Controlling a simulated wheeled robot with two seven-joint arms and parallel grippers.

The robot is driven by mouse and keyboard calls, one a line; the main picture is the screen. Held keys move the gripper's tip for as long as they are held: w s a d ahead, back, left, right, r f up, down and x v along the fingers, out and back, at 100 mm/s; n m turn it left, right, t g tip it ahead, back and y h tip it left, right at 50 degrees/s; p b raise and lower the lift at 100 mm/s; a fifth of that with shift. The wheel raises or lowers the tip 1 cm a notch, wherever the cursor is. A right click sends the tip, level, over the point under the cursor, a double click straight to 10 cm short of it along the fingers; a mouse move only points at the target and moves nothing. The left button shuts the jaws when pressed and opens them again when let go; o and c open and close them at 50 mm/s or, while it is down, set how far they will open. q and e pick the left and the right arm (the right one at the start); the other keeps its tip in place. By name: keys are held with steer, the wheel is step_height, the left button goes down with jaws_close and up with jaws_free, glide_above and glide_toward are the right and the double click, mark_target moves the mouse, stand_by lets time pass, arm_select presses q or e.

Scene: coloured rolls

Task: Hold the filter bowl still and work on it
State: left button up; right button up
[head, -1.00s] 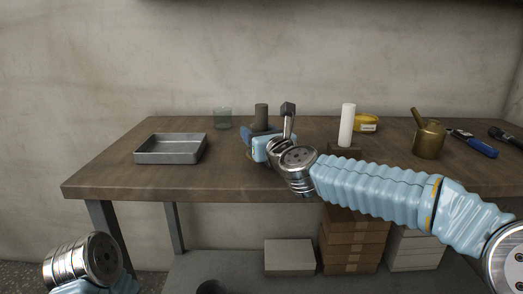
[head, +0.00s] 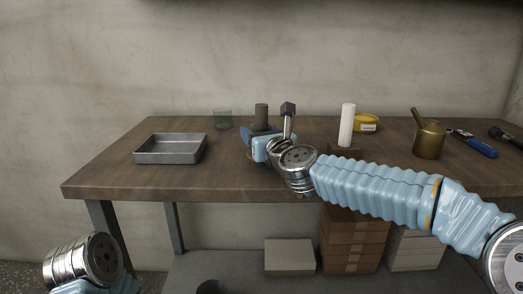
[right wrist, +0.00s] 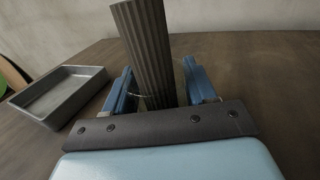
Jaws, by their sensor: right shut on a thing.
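A dark ribbed cartridge (right wrist: 147,45) stands up between the blue fingers of my right gripper (right wrist: 158,92) in the right wrist view. A faint clear rim, which I take as the filter bowl (right wrist: 150,95), rings its lower part; the rest of the bowl is hidden by the gripper. My right gripper is shut on this bowl at the bench top. In the head view the cartridge top (head: 261,113) shows above my right gripper (head: 255,142). Of my left arm only a metal joint shows at the lower left; its gripper is out of view.
Bench front left is free.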

steer(key=c, duration=0.5)
steer(key=shift+f+b, duration=0.2)
steer(key=shift+b, duration=0.15)
stand_by(1.1)
